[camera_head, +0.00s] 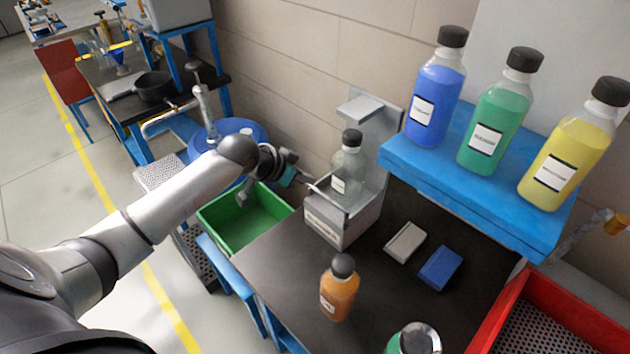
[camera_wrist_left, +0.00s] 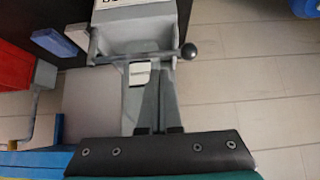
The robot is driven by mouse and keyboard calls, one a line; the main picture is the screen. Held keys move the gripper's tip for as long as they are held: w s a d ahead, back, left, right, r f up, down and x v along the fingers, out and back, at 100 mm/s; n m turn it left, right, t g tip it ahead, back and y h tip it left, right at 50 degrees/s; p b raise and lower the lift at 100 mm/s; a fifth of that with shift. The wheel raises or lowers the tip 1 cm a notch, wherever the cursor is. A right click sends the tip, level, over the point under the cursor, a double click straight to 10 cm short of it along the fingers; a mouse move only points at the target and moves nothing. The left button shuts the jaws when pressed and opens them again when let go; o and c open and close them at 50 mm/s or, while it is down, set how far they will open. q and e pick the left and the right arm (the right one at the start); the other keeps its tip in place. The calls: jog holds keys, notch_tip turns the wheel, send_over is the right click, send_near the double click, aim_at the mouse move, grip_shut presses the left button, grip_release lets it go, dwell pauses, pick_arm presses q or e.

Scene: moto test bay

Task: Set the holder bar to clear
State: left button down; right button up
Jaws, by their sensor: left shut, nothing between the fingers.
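The holder (camera_head: 341,222) is a grey stand with a labelled box base and a back plate, on the dark bench. A clear bottle with a black cap (camera_head: 347,170) stands in it. The holder bar (camera_wrist_left: 140,57) is a thin grey rod with a dark ball knob at one end; it lies across the front of the holder in the left wrist view. My left gripper (camera_head: 307,181) is beside the holder, shut and empty. Its fingertips (camera_wrist_left: 157,68) are close to the bar in the left wrist view; I cannot tell whether they touch it. My right gripper is out of view.
An orange bottle (camera_head: 339,290), a white block (camera_head: 405,243) and a blue block (camera_head: 440,268) are on the bench. A blue shelf (camera_head: 470,190) carries blue, green and yellow bottles. A green bin (camera_head: 235,232) lies below my left arm. A red tray (camera_head: 570,318) is at right.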

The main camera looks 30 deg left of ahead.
pick_arm(q)
jog(key=shift+x, duration=2.1)
